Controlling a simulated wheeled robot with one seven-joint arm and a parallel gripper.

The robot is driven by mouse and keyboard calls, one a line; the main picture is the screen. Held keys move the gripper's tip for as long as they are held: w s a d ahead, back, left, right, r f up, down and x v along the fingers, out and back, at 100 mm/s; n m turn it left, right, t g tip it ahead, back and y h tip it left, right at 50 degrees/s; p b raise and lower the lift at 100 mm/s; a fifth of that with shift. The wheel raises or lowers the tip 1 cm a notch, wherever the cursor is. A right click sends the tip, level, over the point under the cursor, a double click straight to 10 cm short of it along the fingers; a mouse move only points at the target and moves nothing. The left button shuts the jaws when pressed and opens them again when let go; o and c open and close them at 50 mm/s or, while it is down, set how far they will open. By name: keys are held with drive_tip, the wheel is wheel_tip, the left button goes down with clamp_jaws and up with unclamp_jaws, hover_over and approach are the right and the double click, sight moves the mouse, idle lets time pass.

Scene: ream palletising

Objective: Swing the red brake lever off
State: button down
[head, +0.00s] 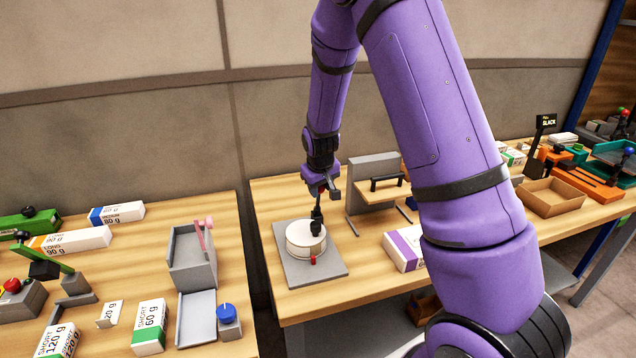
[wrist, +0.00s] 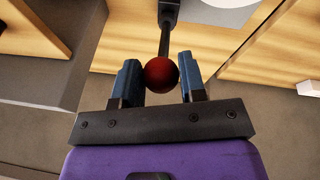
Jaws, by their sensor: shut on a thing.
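The brake lever has a red ball knob (wrist: 161,74) on a thin dark rod (wrist: 164,38) that runs up to a black block in the wrist view. My gripper (wrist: 158,68) is shut on the red knob, with one blue-grey finger on each side of it. In the head view my gripper (head: 326,187) is above the white round disc (head: 301,240) on a grey square plate (head: 330,272). The black lever (head: 317,218) stands up from the disc to my gripper. The knob is mostly hidden there by the fingers.
A grey stand with a wooden shelf and black handle (head: 386,182) stands just right of the disc. A purple-and-white ream (head: 402,247) lies nearby. A grey tray (head: 192,260) is on the left table, across a gap. An open cardboard box (head: 551,197) is farther right.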

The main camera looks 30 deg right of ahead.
drive_tip(key=shift+s+a+f, duration=0.15)
drive_tip(key=shift+s+f, duration=0.1)
drive_tip(key=shift+s, duration=0.25)
drive_tip(key=shift+s+a+f, duration=0.1)
drive_tip(key=shift+s+f, duration=0.1)
drive_tip(key=shift+s, duration=0.25)
drive_tip(key=c, duration=0.7)
unclamp_jaws()
drive_tip(key=shift+a, duration=0.1)
drive_tip(key=shift+r, duration=0.1)
drive_tip(key=shift+r, duration=0.45)
drive_tip(key=v, duration=0.9)
drive_tip(key=shift+s+a+r, duration=0.1)
drive_tip(key=shift+r, duration=0.25)
